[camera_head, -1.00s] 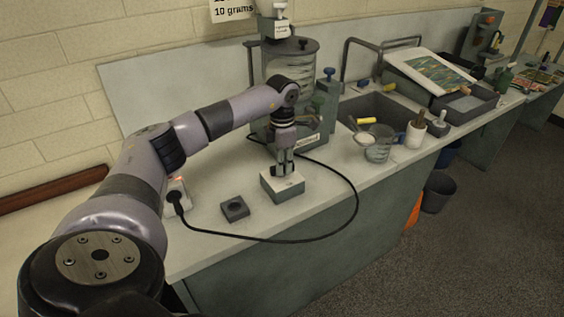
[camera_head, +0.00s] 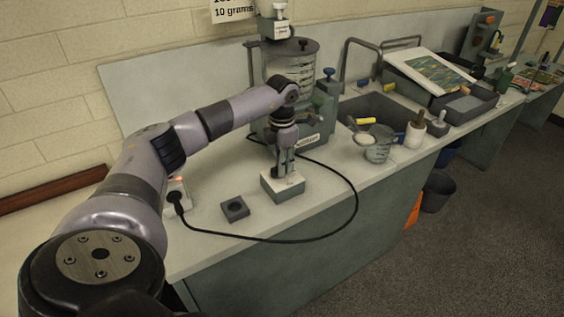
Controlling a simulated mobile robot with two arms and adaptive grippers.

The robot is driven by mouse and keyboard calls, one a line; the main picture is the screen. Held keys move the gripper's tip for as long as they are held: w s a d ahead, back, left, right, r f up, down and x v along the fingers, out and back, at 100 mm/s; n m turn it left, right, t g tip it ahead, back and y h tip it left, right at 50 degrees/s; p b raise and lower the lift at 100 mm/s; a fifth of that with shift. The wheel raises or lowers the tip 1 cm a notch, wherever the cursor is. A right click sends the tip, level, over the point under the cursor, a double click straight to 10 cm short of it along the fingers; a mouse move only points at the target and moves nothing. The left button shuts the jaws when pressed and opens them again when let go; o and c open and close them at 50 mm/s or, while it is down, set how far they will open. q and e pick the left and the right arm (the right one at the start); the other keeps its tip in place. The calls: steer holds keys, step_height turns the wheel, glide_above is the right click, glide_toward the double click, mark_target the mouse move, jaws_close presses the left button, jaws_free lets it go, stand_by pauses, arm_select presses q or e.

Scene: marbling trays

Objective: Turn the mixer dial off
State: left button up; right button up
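The mixer is a clear graduated vessel (camera_head: 290,62) with a grey lid, on a grey-green base with a label (camera_head: 308,141) on its front. My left arm crosses in front of it and hides part of the base. My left gripper (camera_head: 284,172) points straight down over a small grey box with a pale top (camera_head: 283,189), which stands in front of the mixer. The fingertips are at or just above the box top; I cannot tell if they touch. The fingers look close together, but their gap is too small to judge. I cannot make out the dial. My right gripper is out of view.
A small dark block with a round recess (camera_head: 235,208) lies left of the box. A glass jug (camera_head: 379,145) and a sink (camera_head: 385,108) are to the right. The counter's front edge is close.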

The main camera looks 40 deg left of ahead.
arm_select(q)
steer(key=o, duration=0.4)
steer(key=shift+r, duration=0.1)
step_height(320, 180, up, 12)
steer(key=shift+f, duration=0.1)
stand_by(0.4)
steer(key=shift+f, duration=0.1)
stand_by(0.4)
